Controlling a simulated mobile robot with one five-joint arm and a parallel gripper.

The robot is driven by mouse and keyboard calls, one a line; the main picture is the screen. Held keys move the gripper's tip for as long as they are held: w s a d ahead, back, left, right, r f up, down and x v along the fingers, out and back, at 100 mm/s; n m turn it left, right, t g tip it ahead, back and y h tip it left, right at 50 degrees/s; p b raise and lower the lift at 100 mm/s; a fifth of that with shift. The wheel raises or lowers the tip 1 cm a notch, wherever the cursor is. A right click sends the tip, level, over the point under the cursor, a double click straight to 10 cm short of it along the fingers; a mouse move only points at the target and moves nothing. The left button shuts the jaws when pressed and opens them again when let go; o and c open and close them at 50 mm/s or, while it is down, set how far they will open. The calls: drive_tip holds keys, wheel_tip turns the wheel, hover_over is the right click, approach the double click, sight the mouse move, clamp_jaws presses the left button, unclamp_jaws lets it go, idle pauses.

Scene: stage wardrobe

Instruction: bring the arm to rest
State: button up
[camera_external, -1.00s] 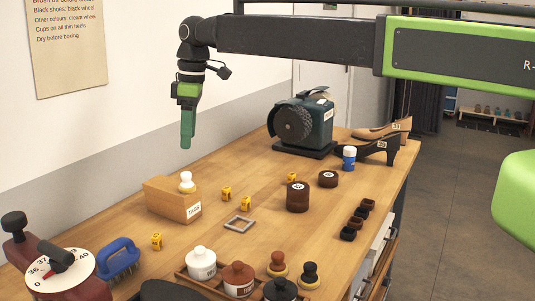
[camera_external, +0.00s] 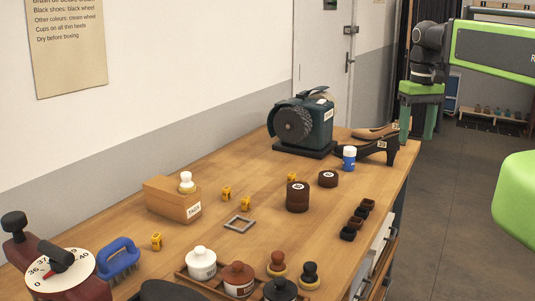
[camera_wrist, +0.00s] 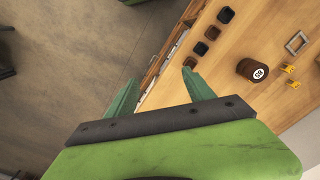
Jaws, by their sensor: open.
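My gripper (camera_external: 418,122) is open and empty in the external view. It points down at the far right edge of the workbench (camera_external: 330,231), next to the shoes. In the wrist view my gripper (camera_wrist: 159,88) shows its two green fingers spread apart, with the bench edge and the floor below them. Nothing is between the fingers.
A black shoe (camera_external: 378,151) and a tan shoe (camera_external: 375,131) lie near my gripper in the picture. A brush machine (camera_external: 305,121) stands at the back of the bench. Brown stacked discs (camera_external: 297,198) and several small dark cups (camera_external: 356,223) stand nearer. The floor (camera_external: 455,220) to the right is clear.

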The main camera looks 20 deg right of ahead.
drive_tip(key=shift+w+a, duration=0.1)
wheel_tip(320, 180, down, 12)
drive_tip(key=b, duration=1.2)
